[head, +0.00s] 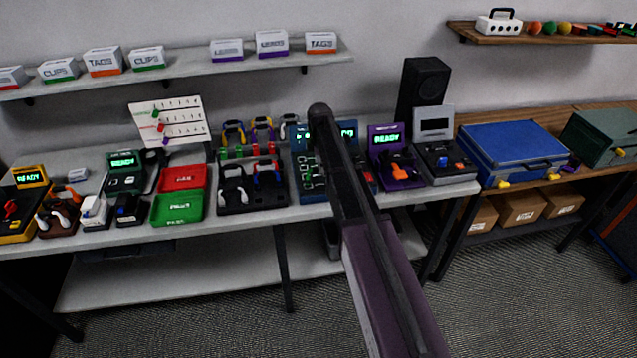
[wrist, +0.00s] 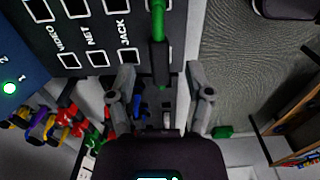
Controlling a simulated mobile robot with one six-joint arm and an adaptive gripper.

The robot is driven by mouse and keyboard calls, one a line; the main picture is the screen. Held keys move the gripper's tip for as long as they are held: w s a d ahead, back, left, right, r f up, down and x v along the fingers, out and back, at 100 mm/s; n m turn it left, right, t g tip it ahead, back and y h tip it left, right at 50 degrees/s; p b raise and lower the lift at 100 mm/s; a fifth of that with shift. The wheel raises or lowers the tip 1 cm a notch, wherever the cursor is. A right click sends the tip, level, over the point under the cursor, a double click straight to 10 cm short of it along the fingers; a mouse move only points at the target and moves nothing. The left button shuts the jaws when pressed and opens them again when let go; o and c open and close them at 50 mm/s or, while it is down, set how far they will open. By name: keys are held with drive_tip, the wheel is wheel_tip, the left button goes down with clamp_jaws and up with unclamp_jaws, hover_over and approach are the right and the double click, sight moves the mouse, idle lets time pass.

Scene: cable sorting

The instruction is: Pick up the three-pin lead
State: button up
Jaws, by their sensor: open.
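My gripper (wrist: 160,74) is open in the wrist view, one finger on each side. A green lead (wrist: 159,18) with a dark plug-like end (wrist: 158,62) lies between the fingers, with gaps on both sides. I cannot make out its pins, so I cannot tell if it is the three-pin lead. In the head view my arm covers the middle of the bench and my gripper cannot be made out. Green loops (head: 306,170) show on a dark panel left of the arm.
The grey bench (head: 260,214) is crowded. A red tray (head: 183,178) and a green tray (head: 178,208) stand left of centre. A purple device (head: 388,142) and a dark speaker (head: 424,85) stand right of my arm. A blue case (head: 513,145) lies on the wooden bench.

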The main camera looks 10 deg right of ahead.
drive_tip(key=shift+f+b, duration=0.65)
drive_tip(key=shift+f, duration=0.25)
clamp_jaws()
